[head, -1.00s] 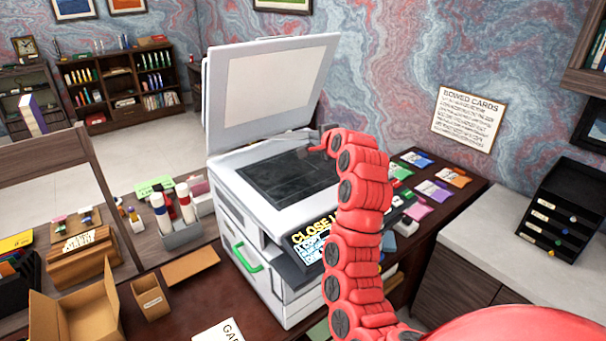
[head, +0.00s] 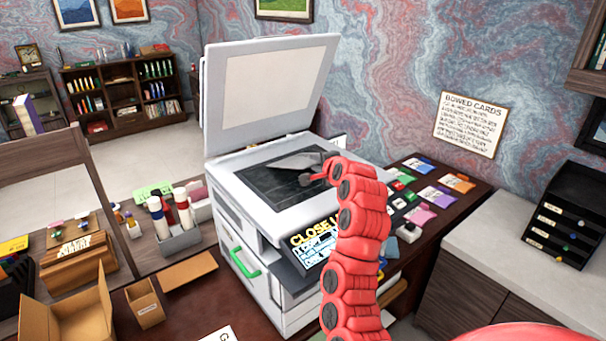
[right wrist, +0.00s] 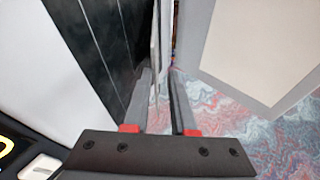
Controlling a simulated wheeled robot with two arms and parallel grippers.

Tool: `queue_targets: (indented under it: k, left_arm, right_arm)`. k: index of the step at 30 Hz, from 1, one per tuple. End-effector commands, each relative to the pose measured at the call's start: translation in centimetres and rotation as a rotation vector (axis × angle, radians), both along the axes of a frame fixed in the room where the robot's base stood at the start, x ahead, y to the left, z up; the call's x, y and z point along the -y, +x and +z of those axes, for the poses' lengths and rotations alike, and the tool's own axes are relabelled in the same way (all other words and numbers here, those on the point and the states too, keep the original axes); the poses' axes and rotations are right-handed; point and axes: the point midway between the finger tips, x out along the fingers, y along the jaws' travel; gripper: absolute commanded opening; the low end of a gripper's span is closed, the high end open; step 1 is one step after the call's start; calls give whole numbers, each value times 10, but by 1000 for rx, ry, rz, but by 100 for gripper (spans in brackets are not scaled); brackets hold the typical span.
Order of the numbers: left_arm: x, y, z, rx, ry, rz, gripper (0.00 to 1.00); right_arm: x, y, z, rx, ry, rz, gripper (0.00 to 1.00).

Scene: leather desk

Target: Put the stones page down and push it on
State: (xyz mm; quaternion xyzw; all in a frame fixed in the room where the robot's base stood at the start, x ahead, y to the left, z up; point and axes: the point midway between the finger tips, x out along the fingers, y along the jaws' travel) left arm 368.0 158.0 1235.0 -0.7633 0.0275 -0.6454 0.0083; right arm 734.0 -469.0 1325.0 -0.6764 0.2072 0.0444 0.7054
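The copier (head: 246,198) stands on the desk with its lid (head: 272,85) raised and its dark glass (head: 265,190) uncovered. My right gripper (head: 306,172) is over the glass, towards its back right. A thin pale grey sheet (head: 292,161), which may be the stones page, shows at the gripper, tilted above the glass; its picture cannot be read. In the right wrist view a thin edge (right wrist: 155,45) runs up between the two fingers (right wrist: 162,90). A gap shows between the fingers, and their grip on the sheet is unclear. My left gripper is out of view.
Several coloured cards (head: 436,196) lie right of the copier. The copier's screen (head: 316,245) shows words starting "CLOSE". A bottle caddy (head: 178,240) and an open cardboard box (head: 75,318) stand to the left. A sign reading "BOWED CARDS" (head: 470,123) hangs on the wall.

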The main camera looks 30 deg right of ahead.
Motion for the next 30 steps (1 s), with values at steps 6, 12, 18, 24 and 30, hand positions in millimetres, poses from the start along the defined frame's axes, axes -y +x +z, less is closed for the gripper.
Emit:
queue_targets:
  k: [6, 12, 18, 24, 30]
  left_arm:
    - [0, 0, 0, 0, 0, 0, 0]
    - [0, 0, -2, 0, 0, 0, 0]
    - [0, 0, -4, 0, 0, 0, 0]
    - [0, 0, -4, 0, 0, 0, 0]
    - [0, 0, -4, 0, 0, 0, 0]
  right_arm:
    - [0, 0, 0, 0, 0, 0, 24]
    - [-4, -16, 7, 3, 0, 0, 24]
    - [-10, -40, 18, 6, -2, -2, 24]
    - [-15, -63, 26, 4, -1, 0, 24]
    - [-18, -73, 28, 1, 0, 0, 24]
